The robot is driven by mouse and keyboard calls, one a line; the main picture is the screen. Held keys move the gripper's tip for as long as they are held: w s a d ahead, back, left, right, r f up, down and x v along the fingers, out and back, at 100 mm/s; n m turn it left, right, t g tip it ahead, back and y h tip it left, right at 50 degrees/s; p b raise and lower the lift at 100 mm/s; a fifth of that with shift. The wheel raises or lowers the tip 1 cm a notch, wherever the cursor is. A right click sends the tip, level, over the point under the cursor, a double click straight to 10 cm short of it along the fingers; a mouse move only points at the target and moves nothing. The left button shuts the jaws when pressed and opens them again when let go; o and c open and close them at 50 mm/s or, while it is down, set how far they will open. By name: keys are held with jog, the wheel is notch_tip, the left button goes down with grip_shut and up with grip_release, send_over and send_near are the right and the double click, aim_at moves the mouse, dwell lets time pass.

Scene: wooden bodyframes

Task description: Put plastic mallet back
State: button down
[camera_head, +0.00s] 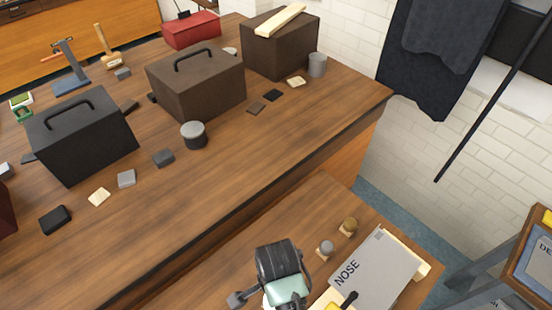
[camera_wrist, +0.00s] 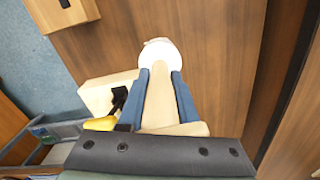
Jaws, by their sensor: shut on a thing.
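In the wrist view my gripper (camera_wrist: 160,76) is shut, its two blue fingers on either side of a pale beige shaft. This looks like the mallet (camera_wrist: 160,104), with a white round end (camera_wrist: 158,54) just past the fingertips. Brown wood lies beyond it; I cannot tell whether the mallet touches the wood.
A yellow-handled tool (camera_wrist: 100,124) lies close left of my fingers. The far table (camera_head: 235,165) holds several boxes and blocks, with bare wood along its front.

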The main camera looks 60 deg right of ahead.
notch_tip(320, 180, down, 9)
jog(key=shift+f+p, duration=0.15)
jog(key=shift+p, duration=0.15)
jog(key=shift+f, duration=0.1)
jog(key=c, duration=0.6)
grip_release()
